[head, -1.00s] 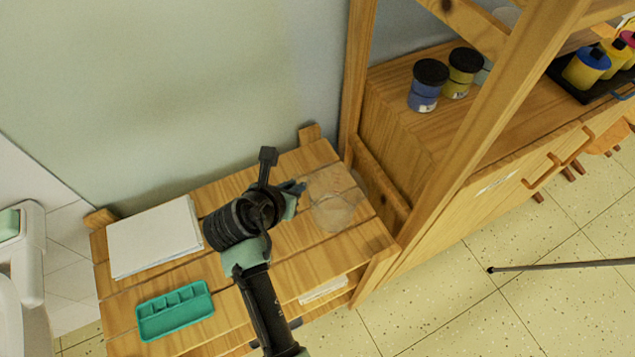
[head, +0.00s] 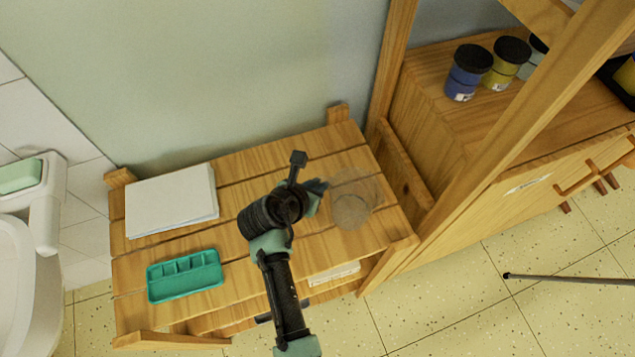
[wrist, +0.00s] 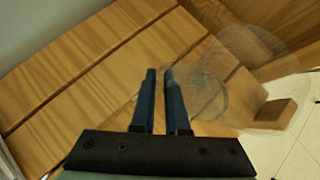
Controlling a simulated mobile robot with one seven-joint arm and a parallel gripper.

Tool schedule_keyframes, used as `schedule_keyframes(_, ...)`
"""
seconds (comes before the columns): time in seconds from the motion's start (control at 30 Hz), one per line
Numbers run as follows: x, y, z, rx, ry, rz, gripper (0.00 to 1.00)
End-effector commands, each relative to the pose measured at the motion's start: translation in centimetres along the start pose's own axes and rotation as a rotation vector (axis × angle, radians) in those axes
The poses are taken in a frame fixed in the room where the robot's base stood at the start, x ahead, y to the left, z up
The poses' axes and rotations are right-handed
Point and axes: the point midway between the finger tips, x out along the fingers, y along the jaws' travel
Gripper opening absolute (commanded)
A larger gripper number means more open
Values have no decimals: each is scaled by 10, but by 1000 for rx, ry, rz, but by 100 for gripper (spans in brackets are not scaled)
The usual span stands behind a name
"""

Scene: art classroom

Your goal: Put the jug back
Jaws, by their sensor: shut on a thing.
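The jug (head: 352,205) is clear and see-through, over the right end of the slatted wooden bench (head: 295,228). In the wrist view the jug (wrist: 245,75) is at the upper right, just right of my fingers. My gripper (head: 322,187) is at the jug's left side. In the wrist view my gripper (wrist: 159,76) has its two blue fingers nearly together, shut on a thin part of the jug, seemingly its handle. That part is hard to make out. I cannot tell whether the jug's base touches the slats.
A stack of white paper (head: 171,200) and a teal tray (head: 185,275) lie on the bench's left part. A wooden shelf unit (head: 425,150) stands close on the right, with lidded paint jars (head: 468,72). A basin (head: 25,240) is at the left. The bench's middle is clear.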

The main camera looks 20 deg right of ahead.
Motion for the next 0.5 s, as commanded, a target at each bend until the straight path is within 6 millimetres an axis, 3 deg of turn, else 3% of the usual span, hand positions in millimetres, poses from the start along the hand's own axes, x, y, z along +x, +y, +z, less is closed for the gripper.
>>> schedule_keyframes(0.03,1,0,-1,0,0,0,16)
schedule_keyframes(0.2,0,0,0,0,0,0,42)
schedule_keyframes(0.5,-4,0,2,0,0,1,42)
